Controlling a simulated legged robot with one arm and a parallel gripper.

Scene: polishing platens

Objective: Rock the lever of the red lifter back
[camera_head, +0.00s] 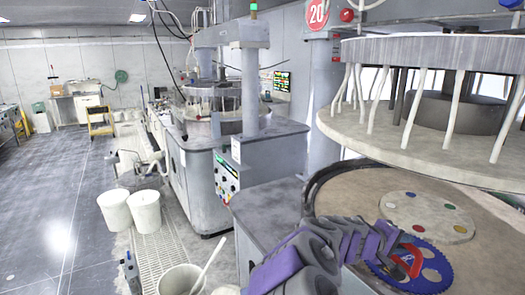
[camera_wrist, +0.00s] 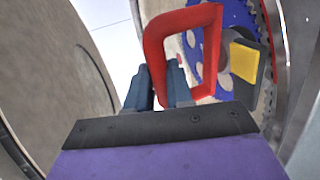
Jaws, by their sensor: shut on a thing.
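The red lifter (camera_head: 413,262) shows in the head view at the lower right, on a blue toothed carrier disc (camera_head: 438,272). In the wrist view the red lifter (camera_wrist: 211,45) is a loop-shaped bar standing out in front of the blue disc (camera_wrist: 240,15). My gripper (camera_wrist: 160,85) is shut on one side bar of the loop, which passes between its two dark blue fingers. In the head view my purple and grey arm reaches in from the bottom, and my gripper (camera_head: 398,248) is at the lifter. The lower end of the gripped bar is hidden by my gripper.
A yellow block (camera_wrist: 244,62) sits beside the lifter, near a toothed metal ring (camera_wrist: 270,60). A round platen (camera_head: 340,190) lies under the carrier. A large upper plate (camera_head: 430,150) with white hoses hangs above. White buckets (camera_head: 145,212) stand on the floor at left.

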